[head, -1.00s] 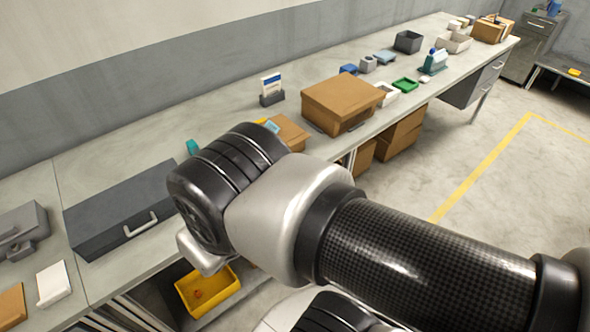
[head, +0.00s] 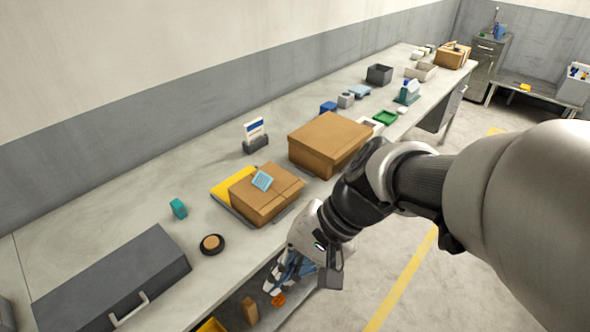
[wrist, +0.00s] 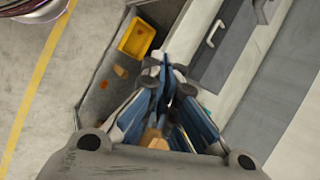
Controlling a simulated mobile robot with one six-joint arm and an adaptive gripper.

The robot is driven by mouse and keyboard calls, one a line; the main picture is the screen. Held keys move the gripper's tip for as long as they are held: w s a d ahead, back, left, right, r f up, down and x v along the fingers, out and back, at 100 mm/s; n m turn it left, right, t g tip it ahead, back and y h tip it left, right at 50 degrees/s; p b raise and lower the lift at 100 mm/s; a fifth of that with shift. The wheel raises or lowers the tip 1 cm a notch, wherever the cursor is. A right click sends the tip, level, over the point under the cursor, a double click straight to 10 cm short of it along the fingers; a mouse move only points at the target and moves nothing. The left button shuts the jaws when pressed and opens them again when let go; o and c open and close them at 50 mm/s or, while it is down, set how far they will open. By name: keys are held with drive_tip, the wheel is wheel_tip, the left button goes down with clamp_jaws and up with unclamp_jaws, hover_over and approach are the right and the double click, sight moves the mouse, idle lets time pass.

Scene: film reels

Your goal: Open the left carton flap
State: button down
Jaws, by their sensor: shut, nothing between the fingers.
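A brown carton (head: 268,197) with a light-blue card (head: 262,181) on top sits near the bench's front edge in the head view. A larger brown carton (head: 329,144) stands behind it to the right. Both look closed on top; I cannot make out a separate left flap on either. My gripper (head: 274,287) hangs beyond the bench's front edge, below and in front of the smaller carton, apart from both. Its blue fingers are shut and empty; they also show in the wrist view (wrist: 161,88). Neither carton is clear in the wrist view.
A dark grey case (head: 112,283) with a handle lies left on the bench. A round black dish (head: 212,244), a teal item (head: 178,208) and a card holder (head: 256,137) stand nearby. A yellow bin (wrist: 137,38) sits lower, below the bench top. Floor right of the bench is open.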

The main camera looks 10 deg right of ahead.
drive_tip(key=w+f+m+t+y, duration=0.2)
drive_tip(key=w+f+m, duration=0.15)
drive_tip(key=w, duration=0.25)
drive_tip(key=w+d+f+m+t+y, duration=0.1)
drive_tip(key=w+f+m+y, duration=0.1)
drive_tip(key=w+m, duration=0.35)
drive_tip(key=w+f+m+t+y, duration=0.2)
drive_tip(key=w+f+m, duration=0.1)
drive_tip(key=w, duration=0.4)
drive_tip(key=w+d+f+m+t+h+b, duration=0.1)
drive_tip(key=w+d+f+m+t+h, duration=0.1)
drive_tip(key=w+d+f+m+t, duration=0.35)
drive_tip(key=w+d+f+m+t+h, duration=0.1)
drive_tip(key=w+d+f+m+t, duration=0.15)
drive_tip(key=d+f+m, duration=0.5)
drive_tip(key=w+a+f+n+b, duration=0.2)
drive_tip(key=w+a+f, duration=0.1)
drive_tip(key=a+f, duration=0.1)
drive_tip(key=shift+w+g+h+b, duration=0.3)
drive_tip(key=shift+r+b+x, duration=0.2)
drive_tip(key=shift+b+x, duration=0.2)
drive_tip(key=shift+x, duration=0.75)
drive_tip(key=shift+r+b+x, duration=0.25)
drive_tip(key=shift+b+x, duration=0.1)
drive_tip(key=shift+x, duration=0.8)
drive_tip(key=shift+r+b+x, duration=0.2)
drive_tip(key=shift+b+x, duration=0.2)
drive_tip(key=shift+x, duration=0.7)
drive_tip(key=shift+w+a, duration=0.1)
